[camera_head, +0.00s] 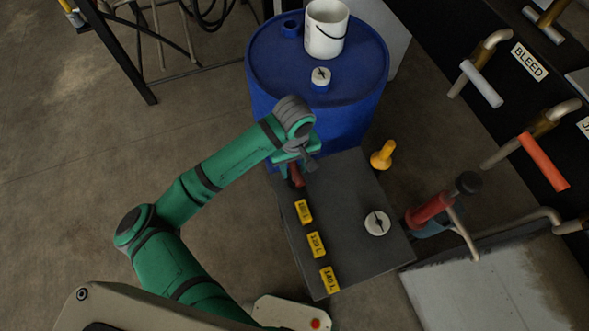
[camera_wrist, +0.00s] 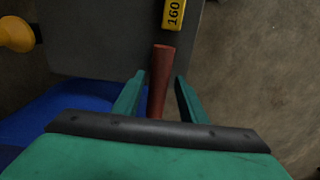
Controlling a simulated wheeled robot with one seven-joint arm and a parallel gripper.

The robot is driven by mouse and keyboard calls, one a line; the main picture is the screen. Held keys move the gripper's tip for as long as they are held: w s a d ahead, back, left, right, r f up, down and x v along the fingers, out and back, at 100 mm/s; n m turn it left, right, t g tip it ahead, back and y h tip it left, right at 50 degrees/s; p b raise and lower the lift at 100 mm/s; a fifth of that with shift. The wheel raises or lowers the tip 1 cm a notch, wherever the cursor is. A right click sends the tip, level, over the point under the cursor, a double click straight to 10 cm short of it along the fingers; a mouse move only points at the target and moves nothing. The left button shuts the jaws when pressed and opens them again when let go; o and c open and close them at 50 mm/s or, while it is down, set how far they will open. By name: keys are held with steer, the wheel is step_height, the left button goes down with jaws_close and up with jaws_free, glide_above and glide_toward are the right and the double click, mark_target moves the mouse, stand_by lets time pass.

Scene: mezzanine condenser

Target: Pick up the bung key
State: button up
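A red-brown rod-shaped handle, which looks like the bung key (camera_head: 297,180), is at the far left edge of the dark grey bench top (camera_head: 343,200), close to the blue drum. My gripper (camera_head: 292,166) is right over it. In the wrist view the handle (camera_wrist: 160,70) lies between the two green fingers of my gripper (camera_wrist: 160,76), with a visible gap on each side. The gripper is open and holds nothing. The key's other end is hidden behind the gripper body.
Yellow numbered blocks (camera_head: 316,245) line the bench's left edge; a white slotted cap (camera_head: 377,222) sits at its right. The blue drum (camera_head: 273,65) bears a white bucket (camera_head: 326,30) and another cap (camera_head: 320,78). A yellow object (camera_head: 383,155) and pipe valves (camera_head: 481,84) are right.

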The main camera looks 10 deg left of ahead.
steer(key=shift+w+f, duration=0.1)
steer(key=shift+f, duration=1.75)
jaws_close()
steer(key=shift+r, duration=0.1)
